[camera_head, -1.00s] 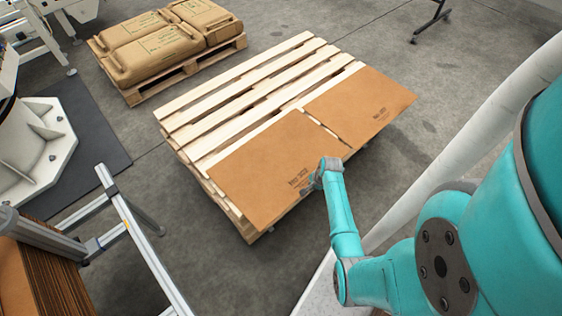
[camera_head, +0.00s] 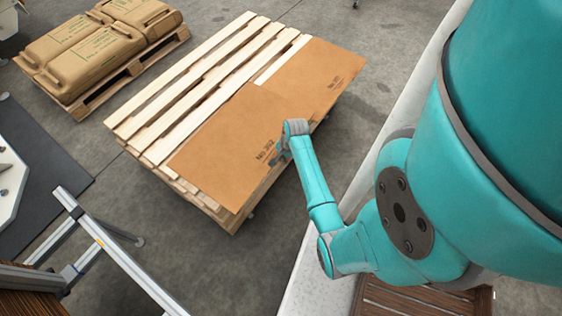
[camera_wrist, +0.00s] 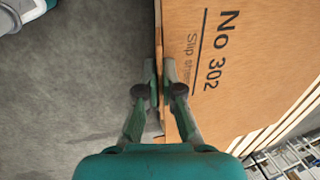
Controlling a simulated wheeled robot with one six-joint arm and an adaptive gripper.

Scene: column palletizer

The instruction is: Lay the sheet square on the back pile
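A brown slip sheet (camera_head: 225,140), printed No 302, lies over the near side of a pale wooden pallet (camera_head: 185,100). A second brown sheet (camera_head: 312,72) lies beyond it on the same pallet. Their facing edges look close together; I cannot tell whether they overlap. My gripper (camera_head: 284,152) is at the near sheet's right edge. In the wrist view my gripper (camera_wrist: 160,85) has one finger on each side of the printed sheet's edge (camera_wrist: 240,70) and is shut on it. How far the sheet is above the slats cannot be told.
A pallet with several brown sacks (camera_head: 90,45) stands at the back left. A metal frame (camera_head: 110,245) is at the lower left. Dark slatted wood (camera_head: 420,300) shows at the lower right. The pallet's left slats are bare, with open floor around it.

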